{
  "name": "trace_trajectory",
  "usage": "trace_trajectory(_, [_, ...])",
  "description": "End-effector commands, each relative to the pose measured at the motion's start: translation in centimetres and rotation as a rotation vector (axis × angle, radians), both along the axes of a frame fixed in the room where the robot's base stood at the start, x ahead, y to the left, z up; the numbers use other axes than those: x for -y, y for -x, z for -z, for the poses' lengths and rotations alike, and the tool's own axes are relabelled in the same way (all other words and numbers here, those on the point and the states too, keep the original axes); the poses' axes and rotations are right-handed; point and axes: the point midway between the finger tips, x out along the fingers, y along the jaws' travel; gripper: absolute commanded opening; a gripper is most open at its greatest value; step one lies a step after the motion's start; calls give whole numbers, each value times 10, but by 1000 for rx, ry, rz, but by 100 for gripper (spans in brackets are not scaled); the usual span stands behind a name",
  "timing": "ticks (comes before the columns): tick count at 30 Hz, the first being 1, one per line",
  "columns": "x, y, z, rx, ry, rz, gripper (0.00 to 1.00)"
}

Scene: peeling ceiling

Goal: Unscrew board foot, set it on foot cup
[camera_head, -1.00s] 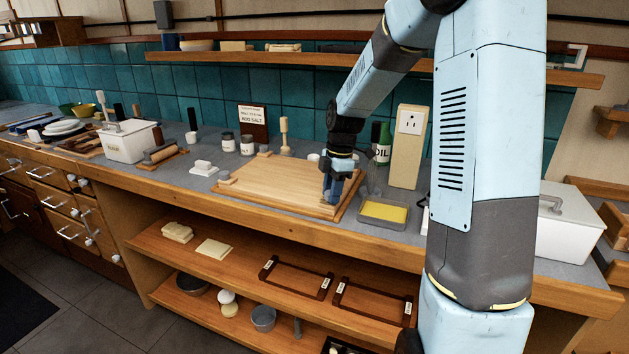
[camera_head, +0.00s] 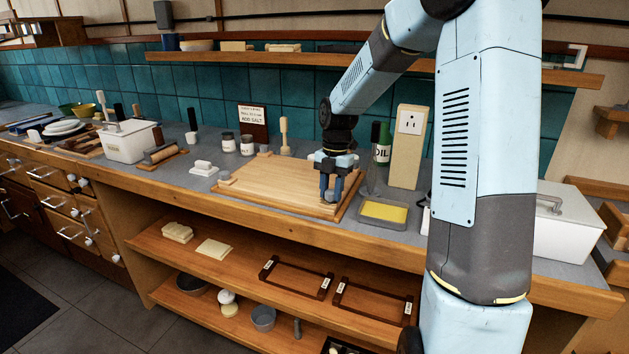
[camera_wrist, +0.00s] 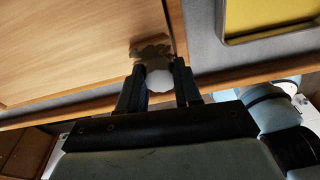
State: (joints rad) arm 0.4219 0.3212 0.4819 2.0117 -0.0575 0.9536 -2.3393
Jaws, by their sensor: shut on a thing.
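The wooden board (camera_head: 275,182) lies flat on the grey counter, with small pale feet on its upper face at the left corner (camera_head: 225,178) and the back corner (camera_head: 265,151). My gripper (camera_head: 330,199) points down at the board's right front corner. In the wrist view my gripper (camera_wrist: 160,90) is shut on a pale, scalloped board foot (camera_wrist: 159,79), one finger on each side. The foot is at the board's corner; I cannot tell whether its thread is still engaged. I cannot make out which item is the foot cup.
A tray with a yellow pad (camera_head: 384,212) sits just right of the board. A socket post (camera_head: 408,147) and dark bottles (camera_head: 382,145) stand behind. A small white block stand (camera_head: 203,168) is left of the board. A shelf (camera_head: 450,65) runs above.

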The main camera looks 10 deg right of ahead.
Motion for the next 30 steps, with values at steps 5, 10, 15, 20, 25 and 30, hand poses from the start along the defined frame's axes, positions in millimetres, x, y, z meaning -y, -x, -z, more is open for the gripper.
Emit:
trace_trajectory(5, [1,4,6,-14,-1,-63,0])
trace_trajectory(10, [1,4,6,-14,-1,-62,0])
trace_trajectory(15, [1,4,6,-14,-1,-135,0])
trace_trajectory(20, [1,4,6,-16,0,-334,0])
trace_trajectory(25, [0,3,6,-16,-1,-467,0])
trace_trajectory(30, [0,3,5,-15,0,-482,0])
